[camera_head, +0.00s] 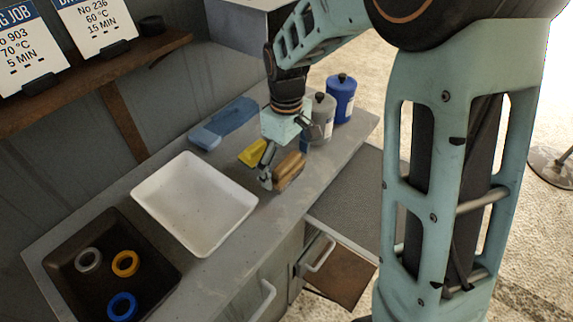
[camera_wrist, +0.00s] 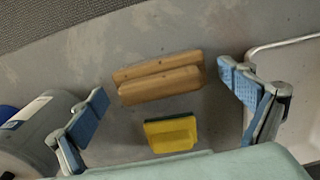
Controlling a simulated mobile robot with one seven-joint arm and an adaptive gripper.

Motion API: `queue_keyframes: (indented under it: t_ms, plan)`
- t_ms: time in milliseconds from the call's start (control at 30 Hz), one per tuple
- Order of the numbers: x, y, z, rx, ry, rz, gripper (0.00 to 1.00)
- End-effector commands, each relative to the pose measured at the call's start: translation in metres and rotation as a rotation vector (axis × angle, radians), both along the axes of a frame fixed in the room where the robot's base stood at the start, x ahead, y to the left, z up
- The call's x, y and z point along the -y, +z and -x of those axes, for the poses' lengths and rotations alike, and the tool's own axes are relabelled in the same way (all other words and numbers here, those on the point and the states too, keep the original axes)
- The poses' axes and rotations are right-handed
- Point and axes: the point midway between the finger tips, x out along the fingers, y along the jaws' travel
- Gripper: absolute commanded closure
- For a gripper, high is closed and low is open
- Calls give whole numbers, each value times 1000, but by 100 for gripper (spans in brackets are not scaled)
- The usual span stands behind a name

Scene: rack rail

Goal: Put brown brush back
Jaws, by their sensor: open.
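The brown brush (camera_head: 289,170) lies on the grey counter, right of the white tray and close to the counter's front edge. In the wrist view the brown brush (camera_wrist: 160,82) is a wooden block with a raised grip, between and beyond my fingertips, touched by neither. My gripper (camera_head: 288,158) is open above the counter at the brush. Its two blue-padded fingers show in the wrist view (camera_wrist: 165,95), spread wide and empty. In the head view my gripper partly hides the brush.
A yellow sponge (camera_wrist: 170,134) lies beside the brush. A blue cloth (camera_head: 226,122) lies behind. Grey (camera_head: 320,115) and blue bottles (camera_head: 341,98) stand right. A drawer (camera_head: 335,270) below is open.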

Motion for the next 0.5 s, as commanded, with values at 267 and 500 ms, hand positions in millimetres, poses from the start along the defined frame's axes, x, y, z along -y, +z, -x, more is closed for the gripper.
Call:
queue_keyframes:
  t_ms: [267, 500]
  plan:
    - [0, 57, -2, 7, 0, -2, 3]
    - [-1, 101, -1, 5, 1, -1, 3]
